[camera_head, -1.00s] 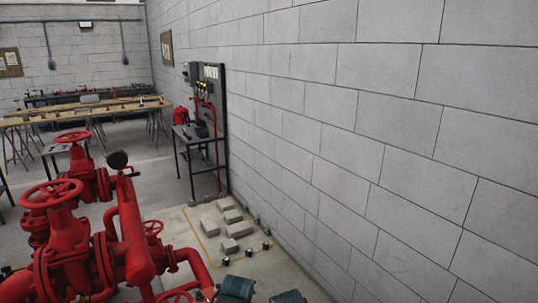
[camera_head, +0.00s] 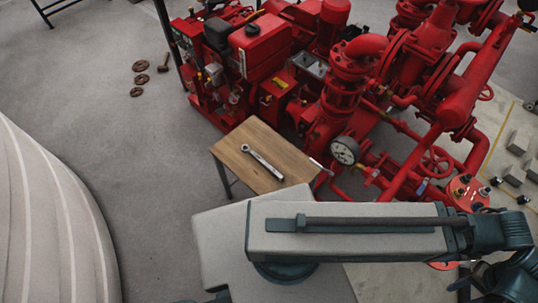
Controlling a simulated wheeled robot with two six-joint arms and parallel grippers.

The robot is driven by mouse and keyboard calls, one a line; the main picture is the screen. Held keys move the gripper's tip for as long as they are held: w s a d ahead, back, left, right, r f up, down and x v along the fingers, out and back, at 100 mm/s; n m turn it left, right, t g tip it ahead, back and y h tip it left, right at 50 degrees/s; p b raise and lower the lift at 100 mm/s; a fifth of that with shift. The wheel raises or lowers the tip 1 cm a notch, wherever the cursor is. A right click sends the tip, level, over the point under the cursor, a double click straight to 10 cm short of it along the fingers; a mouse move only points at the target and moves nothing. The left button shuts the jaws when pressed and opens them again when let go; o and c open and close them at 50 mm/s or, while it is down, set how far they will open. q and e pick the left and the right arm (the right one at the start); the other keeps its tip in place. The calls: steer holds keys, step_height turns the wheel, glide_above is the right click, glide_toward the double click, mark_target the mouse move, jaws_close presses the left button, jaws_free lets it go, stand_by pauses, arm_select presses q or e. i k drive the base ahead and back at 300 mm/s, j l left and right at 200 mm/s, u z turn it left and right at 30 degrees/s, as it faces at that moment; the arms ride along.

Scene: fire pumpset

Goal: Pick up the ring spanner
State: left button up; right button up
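The silver ring spanner (camera_head: 262,161) lies flat and slanted on a small wooden-topped table (camera_head: 286,147), its ring head toward the upper left. Nothing touches it. One of my arms, with a pale link and dark teal joints, reaches across the bottom of the view below the table. Neither of my grippers can be made out in the head view. Dark arm parts are cut off at the lower right corner.
The red pumpset (camera_head: 262,47) stands just behind and right of the table, with a pressure gauge (camera_head: 345,150) close to its right edge. A thin metal item (camera_head: 321,165) is at that edge. Rusty round parts (camera_head: 141,66) lie on the open floor at left.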

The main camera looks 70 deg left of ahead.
mark_target(250, 150)
steer(key=k+u, duration=0.1)
steer(key=u, duration=1.55)
steer(key=l+u, duration=0.15)
steer(key=u, duration=0.85)
steer(key=z, duration=0.45)
steer(key=j+z, duration=0.1)
steer(key=z, duration=0.75)
steer(key=k+j+z, duration=0.1)
steer(key=z, duration=0.8)
steer(key=j+u, duration=0.1)
steer(key=u, duration=0.85)
steer(key=i+u, duration=0.1)
steer(key=u, duration=0.35)
steer(key=i+u, duration=0.1)
steer(key=u, duration=0.4)
steer(key=j, duration=0.1)
